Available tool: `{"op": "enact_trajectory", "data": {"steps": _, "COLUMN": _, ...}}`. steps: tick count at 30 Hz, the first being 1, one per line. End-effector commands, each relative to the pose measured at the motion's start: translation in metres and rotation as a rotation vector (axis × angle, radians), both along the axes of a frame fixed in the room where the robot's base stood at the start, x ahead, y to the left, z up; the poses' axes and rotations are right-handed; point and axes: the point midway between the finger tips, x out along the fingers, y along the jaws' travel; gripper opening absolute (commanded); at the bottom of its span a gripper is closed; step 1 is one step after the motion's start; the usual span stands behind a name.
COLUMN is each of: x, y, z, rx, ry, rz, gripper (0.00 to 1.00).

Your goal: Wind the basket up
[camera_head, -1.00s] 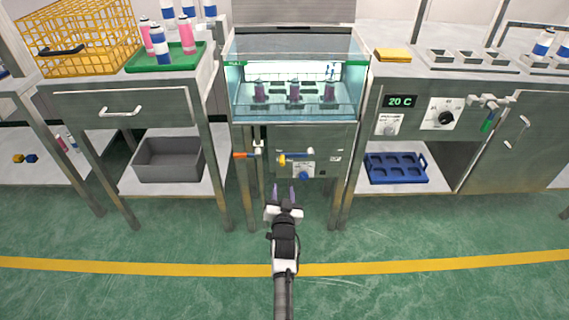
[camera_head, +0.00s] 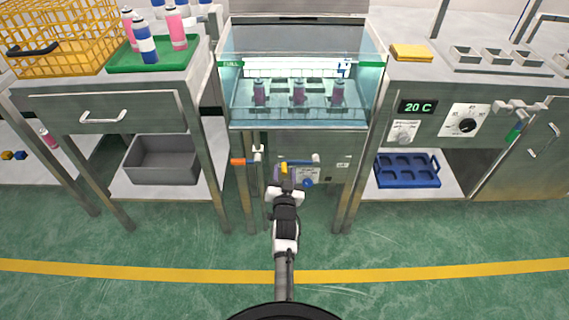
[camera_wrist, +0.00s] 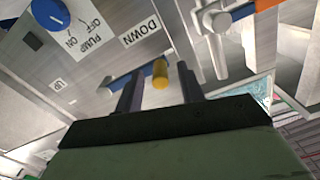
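The basket (camera_head: 318,106) is inside the lit glass-fronted water tank (camera_head: 232,100), with three pinkish cans upright in it. Below the tank is a crank with a blue arm (camera_head: 303,161) and a yellow handle (camera_head: 284,167). The handle points left of the hub. In the wrist view the yellow handle (camera_wrist: 160,74) shows between the two dark fingertips, with part of the blue arm (camera_wrist: 122,79) behind the left finger. My gripper (camera_head: 287,184) is open, its fingers apart. I cannot tell whether either finger touches the handle. DOWN and UP labels show on the panel.
A blue pump knob (camera_wrist: 48,13) is near the crank. An orange-ended lever (camera_head: 238,161) on a white valve (camera_head: 258,152) is to its left. Steel benches flank the tank; a grey bin (camera_head: 160,160) and a blue rack (camera_head: 407,170) sit on lower shelves. The floor in front is clear.

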Motion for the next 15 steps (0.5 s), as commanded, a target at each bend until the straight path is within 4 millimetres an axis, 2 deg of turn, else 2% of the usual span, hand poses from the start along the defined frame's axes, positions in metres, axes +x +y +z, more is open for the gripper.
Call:
{"op": "enact_trajectory", "data": {"steps": 11, "x": -0.0004, "y": 0.0003, "z": 0.0000, "rx": 0.000, "ry": 0.000, "rz": 0.000, "gripper": 0.37}}
{"op": "enact_trajectory", "data": {"steps": 15, "x": -0.0003, "y": 0.0003, "z": 0.0000, "rx": 0.000, "ry": 0.000, "rz": 0.000, "gripper": 0.19}}
